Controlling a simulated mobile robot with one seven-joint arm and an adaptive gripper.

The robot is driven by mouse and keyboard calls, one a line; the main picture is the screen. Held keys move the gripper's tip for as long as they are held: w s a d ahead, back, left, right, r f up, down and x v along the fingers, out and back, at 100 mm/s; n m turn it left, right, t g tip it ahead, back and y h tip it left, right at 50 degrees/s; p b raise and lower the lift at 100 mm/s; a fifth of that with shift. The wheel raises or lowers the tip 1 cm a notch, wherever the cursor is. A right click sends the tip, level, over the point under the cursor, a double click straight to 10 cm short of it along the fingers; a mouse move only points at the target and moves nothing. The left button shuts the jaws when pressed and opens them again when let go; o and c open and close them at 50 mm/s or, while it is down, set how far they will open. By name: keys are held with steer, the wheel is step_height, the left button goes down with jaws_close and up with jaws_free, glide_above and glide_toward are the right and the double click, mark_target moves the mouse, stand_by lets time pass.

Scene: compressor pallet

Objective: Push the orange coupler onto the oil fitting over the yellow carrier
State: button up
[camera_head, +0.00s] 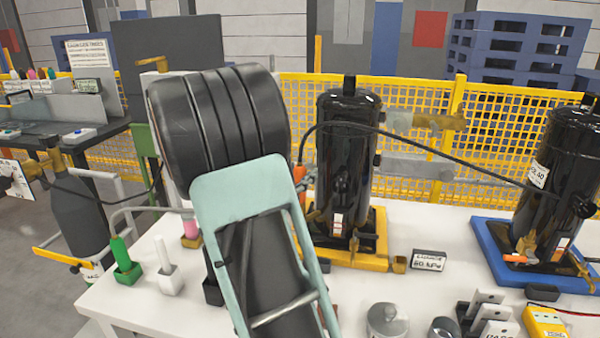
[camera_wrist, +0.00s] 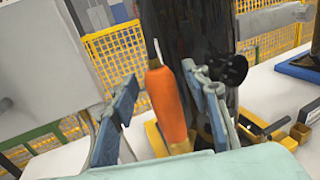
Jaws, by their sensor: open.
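The orange coupler (camera_wrist: 167,105) stands nearly upright between the two blue fingers of my gripper (camera_wrist: 160,78) in the wrist view, with a dark hose leaving its top. The fingers are apart, with a visible gap on the left; the gap on the right is narrow. In the head view a bit of the coupler (camera_head: 299,174) shows just right of my arm. The yellow carrier (camera_head: 372,250) bears a black compressor (camera_head: 345,150). Brass fittings show low on it, but I cannot tell which is the oil fitting.
A second black compressor (camera_head: 557,165) stands on a blue carrier (camera_head: 490,240) at the right, with the hose reaching towards it. Metal parts (camera_head: 388,320) and a yellow meter (camera_head: 545,322) lie on the white table's front. Colored posts in holders (camera_head: 125,262) stand at the left.

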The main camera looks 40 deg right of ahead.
steer(key=v, duration=1.1)
steer(key=shift+a, duration=0.1)
